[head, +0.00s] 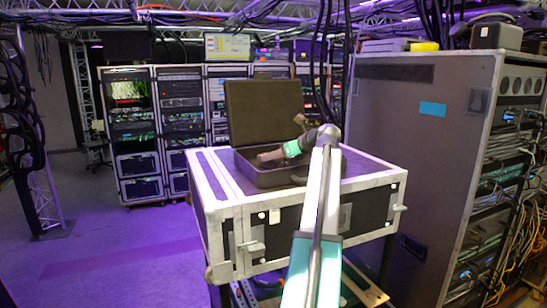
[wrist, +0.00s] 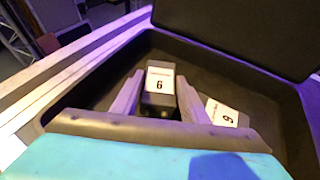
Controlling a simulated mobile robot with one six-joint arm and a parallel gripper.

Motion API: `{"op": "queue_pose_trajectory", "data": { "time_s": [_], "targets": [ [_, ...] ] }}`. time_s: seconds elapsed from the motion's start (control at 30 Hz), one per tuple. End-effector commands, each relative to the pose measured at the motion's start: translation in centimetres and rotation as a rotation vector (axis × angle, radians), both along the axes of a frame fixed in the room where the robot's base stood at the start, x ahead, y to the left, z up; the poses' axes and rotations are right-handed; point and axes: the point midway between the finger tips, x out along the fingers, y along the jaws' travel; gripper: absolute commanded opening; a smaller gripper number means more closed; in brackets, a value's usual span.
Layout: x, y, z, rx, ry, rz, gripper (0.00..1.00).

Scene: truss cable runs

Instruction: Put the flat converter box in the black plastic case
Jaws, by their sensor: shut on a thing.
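The black plastic case (head: 272,181) lies open on top of a flight case, its lid (head: 262,112) raised at the back. In the wrist view the case's rim and inner wall (wrist: 215,58) surround my gripper (wrist: 158,98). The gripper is shut on a small dark box (wrist: 158,103) with a white numbered label, taken as the flat converter box, which is within the case's outline. I cannot tell whether it touches the floor. A second white numbered label (wrist: 222,113) shows beside the right finger, its body mostly hidden. In the head view my gripper (head: 262,157) reaches into the case.
The flight case (head: 217,178) has pale metal edges and free top surface around the plastic case. A tall equipment rack (head: 420,140) stands close on the right. More racks (head: 180,115) line the back. The floor at the left (head: 110,235) is clear.

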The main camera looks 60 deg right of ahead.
Motion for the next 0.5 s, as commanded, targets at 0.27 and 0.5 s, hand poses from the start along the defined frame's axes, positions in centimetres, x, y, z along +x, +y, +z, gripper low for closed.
{"op": "queue_pose_trajectory", "data": {
  "time_s": [0.27,0.5],
  "targets": [
    [-0.03,-0.03,-0.70,-0.002,-0.002,0.000,0.10],
    [-0.07,-0.03,-0.86,-0.001,-0.002,-0.001,0.10]
  ]
}}
